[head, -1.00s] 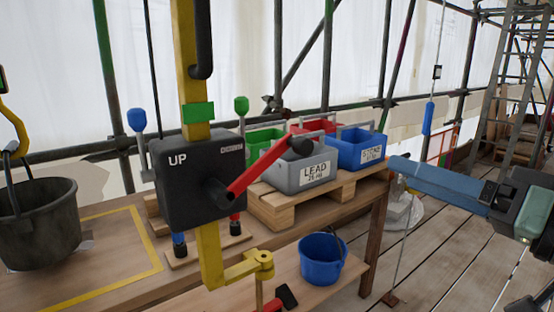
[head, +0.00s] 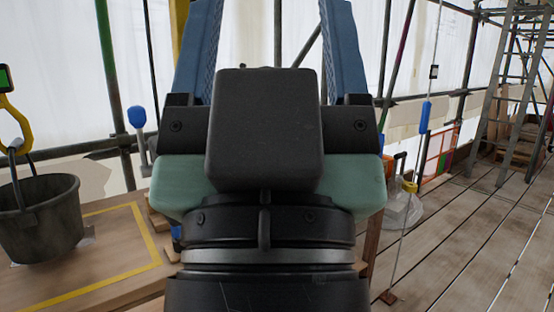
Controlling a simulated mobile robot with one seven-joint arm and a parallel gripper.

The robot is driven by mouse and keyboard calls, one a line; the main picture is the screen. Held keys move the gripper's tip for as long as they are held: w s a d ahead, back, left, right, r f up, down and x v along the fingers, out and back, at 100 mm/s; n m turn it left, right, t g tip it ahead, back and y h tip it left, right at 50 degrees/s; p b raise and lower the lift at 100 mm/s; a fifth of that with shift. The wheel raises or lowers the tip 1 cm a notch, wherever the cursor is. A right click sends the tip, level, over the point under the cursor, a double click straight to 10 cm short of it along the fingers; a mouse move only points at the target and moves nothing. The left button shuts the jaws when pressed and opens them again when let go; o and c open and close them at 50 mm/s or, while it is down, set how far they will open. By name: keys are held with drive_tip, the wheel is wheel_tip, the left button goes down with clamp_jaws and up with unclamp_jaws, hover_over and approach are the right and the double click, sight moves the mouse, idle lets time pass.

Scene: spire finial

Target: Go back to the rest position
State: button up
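My gripper (head: 268,45) fills the middle of the head view, raised close to the camera and pointing up. Its two blue fingers stand wide apart, with nothing seen between them except the white sheeting and scaffold poles behind. The gripper's dark and green body and my wrist hide most of the hoist box, the coloured bins and the blue bucket on the bench.
A dark bucket (head: 40,218) hangs from a yellow hook (head: 18,128) at the left, over the wooden bench (head: 95,285) with its yellow outline. A blue-capped lever (head: 138,120) shows beside my gripper. Plank flooring (head: 470,235) is open at the right, before a ladder (head: 510,95).

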wheel_tip(320, 180, up, 18)
drive_tip(key=p, duration=1.7)
drive_tip(key=shift+w+d, duration=0.15)
drive_tip(key=shift+w, duration=0.2)
